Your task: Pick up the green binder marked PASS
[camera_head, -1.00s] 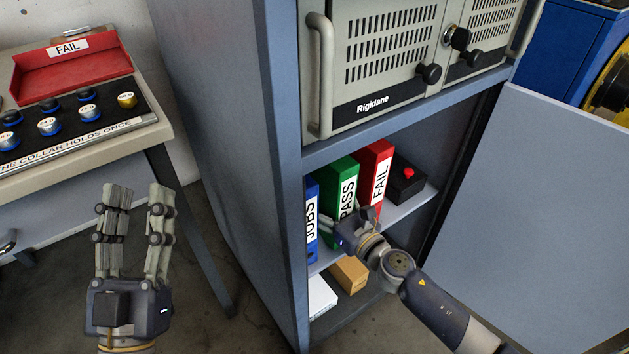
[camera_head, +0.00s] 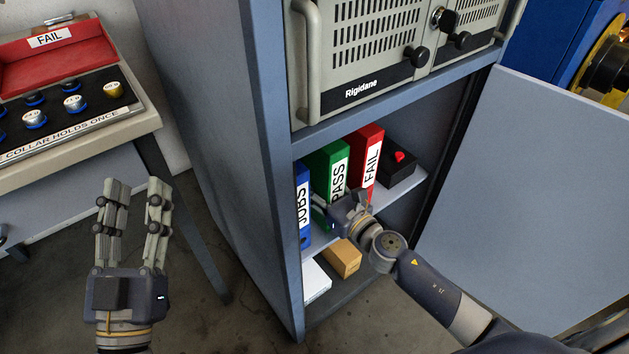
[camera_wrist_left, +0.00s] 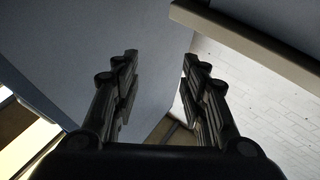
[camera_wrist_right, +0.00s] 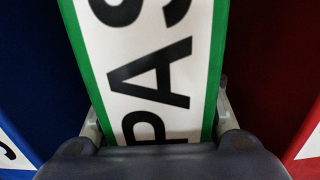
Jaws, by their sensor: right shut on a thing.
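The green binder marked PASS (camera_head: 331,167) stands upright on the cabinet shelf between a blue JOBS binder and a red FAIL binder. In the right wrist view its white PASS label (camera_wrist_right: 155,80) fills the middle. My right gripper (camera_head: 328,205) is at the lower part of its spine, with a finger on each side, shut on it. The lower spine is hidden behind the gripper. My left gripper (camera_head: 132,205) is open and empty, left of the cabinet with fingers pointing up; its two fingers also show apart in the left wrist view (camera_wrist_left: 160,85).
The blue JOBS binder (camera_head: 303,205) and red FAIL binder (camera_head: 370,160) stand close on either side. A black box with a red button (camera_head: 400,168) is at the shelf's right. The open cabinet door (camera_head: 530,200) bounds the right. A bench with a red FAIL tray (camera_head: 45,62) is at left.

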